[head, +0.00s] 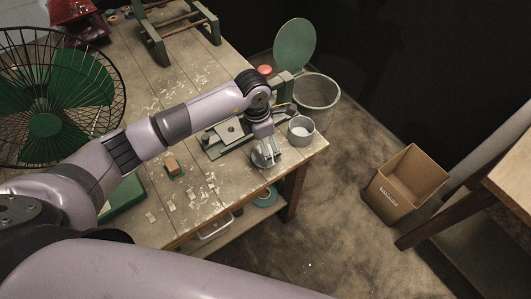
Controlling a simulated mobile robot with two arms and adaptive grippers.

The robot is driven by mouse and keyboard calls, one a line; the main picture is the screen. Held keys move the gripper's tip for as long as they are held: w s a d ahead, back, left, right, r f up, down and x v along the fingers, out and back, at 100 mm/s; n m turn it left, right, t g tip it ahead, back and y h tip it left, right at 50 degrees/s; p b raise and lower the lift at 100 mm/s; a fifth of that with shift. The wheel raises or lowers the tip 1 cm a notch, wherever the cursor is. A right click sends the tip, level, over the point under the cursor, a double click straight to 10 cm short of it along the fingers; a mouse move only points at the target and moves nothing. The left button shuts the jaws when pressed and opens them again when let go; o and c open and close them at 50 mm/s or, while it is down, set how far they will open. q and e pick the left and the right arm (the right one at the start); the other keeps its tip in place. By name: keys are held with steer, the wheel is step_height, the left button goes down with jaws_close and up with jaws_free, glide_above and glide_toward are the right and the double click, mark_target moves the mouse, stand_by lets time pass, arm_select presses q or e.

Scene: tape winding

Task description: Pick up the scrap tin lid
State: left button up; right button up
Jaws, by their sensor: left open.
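My left gripper (265,155) points down over the near right corner of the wooden workbench (160,108). Its fingers are open. A small pale grey round thing (264,162), which looks like the tin lid, lies under the fingertips and is partly hidden by them. I cannot tell whether the fingers touch it. An open grey tin (301,130) stands just right of the gripper, near the bench's right edge. My right gripper is not in view.
A green-bladed fan (45,124) stands at the left. A metal fixture (228,131) sits behind the gripper. A grey bin (316,92) and a green disc (294,45) are beyond the bench. A cardboard box (405,185) stands on the clear floor at right.

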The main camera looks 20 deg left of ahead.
mark_target(258, 158)
arm_select(q)
step_height(258, 158, down, 4)
steer(key=shift+d+r+p, duration=0.15)
steer(key=shift+r+p, duration=0.1)
steer(key=shift+p, duration=0.15)
steer(key=shift+f, duration=0.2)
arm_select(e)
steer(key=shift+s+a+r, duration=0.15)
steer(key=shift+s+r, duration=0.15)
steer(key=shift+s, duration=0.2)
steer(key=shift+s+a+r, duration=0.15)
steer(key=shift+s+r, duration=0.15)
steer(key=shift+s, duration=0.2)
arm_select(q)
steer(key=shift+c, duration=0.4)
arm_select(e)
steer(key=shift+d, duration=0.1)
arm_select(q)
steer(key=shift+c, duration=1.4)
steer(key=c, duration=0.4)
steer(key=shift+s, duration=0.1)
steer(key=c, duration=1.1)
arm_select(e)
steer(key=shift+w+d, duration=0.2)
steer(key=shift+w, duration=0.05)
